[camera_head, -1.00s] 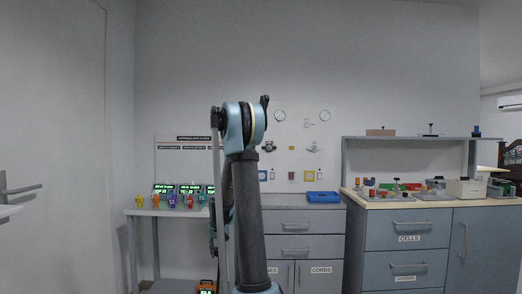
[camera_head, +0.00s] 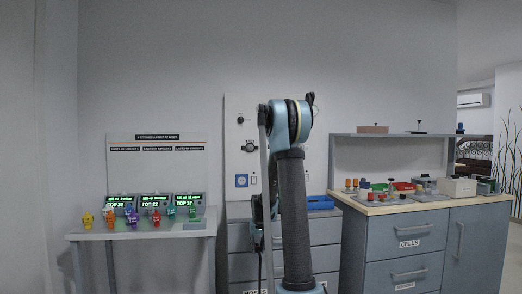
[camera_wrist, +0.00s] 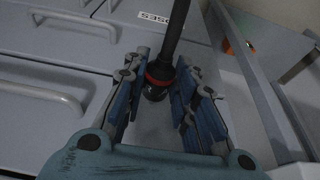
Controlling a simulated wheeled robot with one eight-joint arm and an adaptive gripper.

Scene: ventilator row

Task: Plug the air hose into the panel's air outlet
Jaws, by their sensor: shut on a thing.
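In the wrist view my gripper (camera_wrist: 157,78) is shut on the dark air hose (camera_wrist: 174,32). The hose runs up and away between the fingers, and its end has a red ring (camera_wrist: 158,77) and a dark tip toward the palm. In the head view the pale wall panel (camera_head: 240,105) stands behind my raised arm, which hides its right part. I cannot tell which fitting is the air outlet. My gripper is not clear in the head view.
A side table (camera_head: 150,229) at left carries lit displays and several coloured pieces. A grey cabinet (camera_head: 392,235) with a cluttered wooden top stands at right. A blue tray (camera_head: 320,202) lies on the middle drawer unit. Drawer handles (camera_wrist: 75,20) are close in the wrist view.

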